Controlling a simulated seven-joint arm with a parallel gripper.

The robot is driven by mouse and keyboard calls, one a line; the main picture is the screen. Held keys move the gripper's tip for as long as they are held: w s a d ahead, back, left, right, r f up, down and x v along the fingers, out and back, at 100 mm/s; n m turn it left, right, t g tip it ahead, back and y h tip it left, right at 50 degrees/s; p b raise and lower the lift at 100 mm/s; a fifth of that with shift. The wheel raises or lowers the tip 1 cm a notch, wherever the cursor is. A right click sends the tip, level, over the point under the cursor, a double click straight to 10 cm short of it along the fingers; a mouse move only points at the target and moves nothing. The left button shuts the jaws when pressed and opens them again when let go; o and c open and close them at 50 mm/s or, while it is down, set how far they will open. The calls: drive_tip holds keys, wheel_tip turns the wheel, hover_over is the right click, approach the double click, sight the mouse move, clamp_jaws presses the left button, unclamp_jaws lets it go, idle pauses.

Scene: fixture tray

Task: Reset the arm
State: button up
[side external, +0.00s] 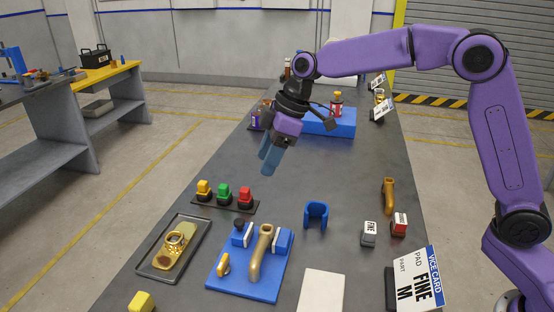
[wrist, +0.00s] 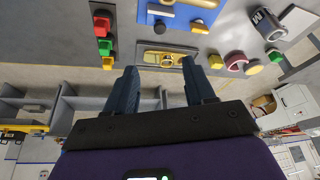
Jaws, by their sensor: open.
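My gripper (side external: 270,158) hangs above the dark bench (side external: 345,180), toward its left edge and the far half. In the wrist view my gripper (wrist: 160,78) shows two blue fingers spread apart with nothing between them. The fingers touch nothing on the bench. Below and nearer the camera lies a blue fixture (side external: 240,282) with a brass-coloured curved handle (side external: 261,250) on it. A tray (side external: 150,262) to its left holds a gold part (side external: 176,246), which also shows in the wrist view (wrist: 166,58).
A strip of yellow, green and red buttons (side external: 225,202) lies below my gripper. A blue U-shaped holder (side external: 316,214), block labelled FINE (side external: 369,233), red-topped block (side external: 399,224) and vice card (side external: 418,280) stand rightward. A blue box (side external: 330,124) with bottles nearby is farther back. The bench middle is clear.

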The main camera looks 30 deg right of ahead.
drive_tip(key=s+d+f+g+h, duration=0.1)
drive_tip(key=s+d, duration=0.2)
drive_tip(key=s, duration=0.7)
drive_tip(key=s+d+h, duration=0.1)
drive_tip(key=s+d, duration=0.2)
drive_tip(key=s, duration=0.8)
drive_tip(key=s+d+f, duration=0.2)
drive_tip(key=s+d, duration=0.4)
drive_tip(key=s, duration=0.1)
drive_tip(key=s+d+f+m+h, duration=0.1)
drive_tip(key=s+d+f, duration=0.1)
drive_tip(key=s+d, duration=0.4)
drive_tip(key=shift+s+d+f+h, duration=0.25)
drive_tip(key=shift+s+f+h, duration=0.1)
drive_tip(key=shift+s, duration=0.35)
